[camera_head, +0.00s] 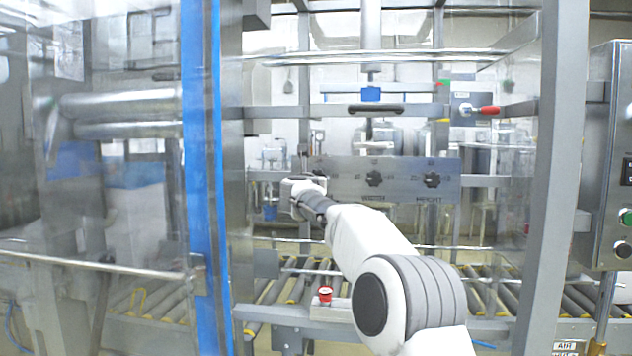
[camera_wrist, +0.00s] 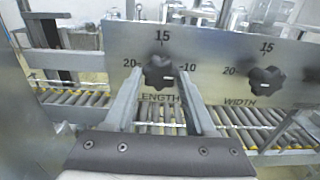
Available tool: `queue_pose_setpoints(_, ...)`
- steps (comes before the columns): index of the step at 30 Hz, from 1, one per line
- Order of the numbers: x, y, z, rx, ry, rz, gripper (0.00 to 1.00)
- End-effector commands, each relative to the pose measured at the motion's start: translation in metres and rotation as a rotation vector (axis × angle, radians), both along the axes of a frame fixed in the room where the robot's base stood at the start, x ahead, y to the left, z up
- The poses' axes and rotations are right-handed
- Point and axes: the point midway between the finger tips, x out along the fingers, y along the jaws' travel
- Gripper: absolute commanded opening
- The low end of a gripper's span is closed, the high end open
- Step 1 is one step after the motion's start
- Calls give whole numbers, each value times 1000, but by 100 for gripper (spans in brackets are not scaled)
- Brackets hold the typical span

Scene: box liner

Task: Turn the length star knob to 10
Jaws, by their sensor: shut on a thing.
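The length star knob (camera_wrist: 158,72) is a black lobed knob on a grey metal panel (camera_wrist: 215,50). The panel reads 20 at its left, 15 above and 10 at its right. A short pale mark shows on the knob's right side, toward the 10. My gripper (camera_wrist: 161,80) is shut on this knob, one finger on each side. In the head view my gripper (camera_head: 303,190) is at the panel's left end and hides the length knob.
The width knob (camera_wrist: 266,80) is close to the right of my gripper; it also shows in the head view (camera_head: 374,179). The height knob (camera_head: 432,180) is further right. A roller conveyor (camera_head: 500,296) runs below. A blue-edged frame post (camera_head: 200,150) stands left.

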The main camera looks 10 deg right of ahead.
Motion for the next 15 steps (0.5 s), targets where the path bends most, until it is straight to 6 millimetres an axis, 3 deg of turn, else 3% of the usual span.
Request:
queue_pose_setpoints(5, 0, 0, 2, 2, -3, 1, 0)
queue_pose_setpoints(6, 0, 0, 2, 2, -4, 1, 59)
queue_pose_setpoints(11, 0, 0, 1, 1, -3, 1, 86)
queue_pose_setpoints(15, 0, 0, 1, 1, -1, 0, 86)
